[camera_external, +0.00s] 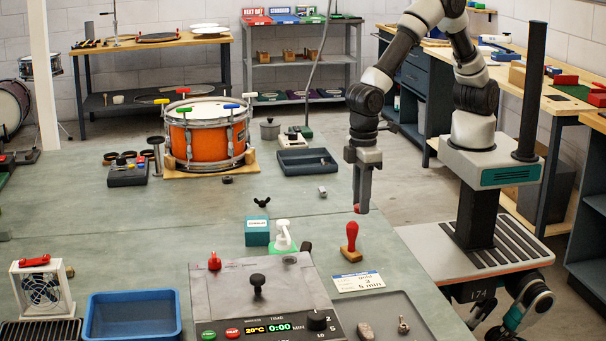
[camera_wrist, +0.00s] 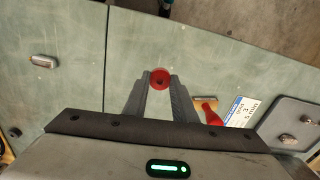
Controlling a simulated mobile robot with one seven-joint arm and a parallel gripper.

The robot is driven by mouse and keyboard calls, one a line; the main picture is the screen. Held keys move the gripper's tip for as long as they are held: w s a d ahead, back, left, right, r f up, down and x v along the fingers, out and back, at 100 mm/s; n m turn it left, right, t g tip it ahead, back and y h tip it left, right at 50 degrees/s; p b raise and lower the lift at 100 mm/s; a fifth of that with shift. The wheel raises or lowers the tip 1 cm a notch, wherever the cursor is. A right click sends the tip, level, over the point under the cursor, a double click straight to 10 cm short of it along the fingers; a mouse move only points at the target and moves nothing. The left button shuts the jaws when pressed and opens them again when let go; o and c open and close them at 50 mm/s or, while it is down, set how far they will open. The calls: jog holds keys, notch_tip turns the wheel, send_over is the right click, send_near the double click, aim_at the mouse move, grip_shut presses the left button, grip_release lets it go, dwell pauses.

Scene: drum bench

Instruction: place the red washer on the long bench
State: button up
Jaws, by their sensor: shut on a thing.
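My gripper (camera_external: 362,203) points down above the right part of the grey-green bench (camera_external: 300,205). It is shut on the red washer (camera_wrist: 160,79), held between the fingertips. The washer's dark centre hole faces the wrist camera. In the external view only a small bit of red (camera_external: 357,209) shows at the tips. In the wrist view the green bench top (camera_wrist: 210,50) lies below the washer, and the two appear apart. The exact height above the bench is hard to tell.
A red-handled stamp (camera_external: 350,240) stands near the gripper, beside a printed card (camera_external: 357,281). An orange drum (camera_external: 205,140) and dark tray (camera_external: 306,162) stand farther back.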

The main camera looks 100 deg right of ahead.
aim_at(360, 231)
jog(key=shift+f, duration=2.55)
jog(key=shift+f+b, duration=0.3)
jog(key=o, duration=1.1)
jog(key=shift+r, duration=0.1)
jog(key=shift+r, duration=0.1)
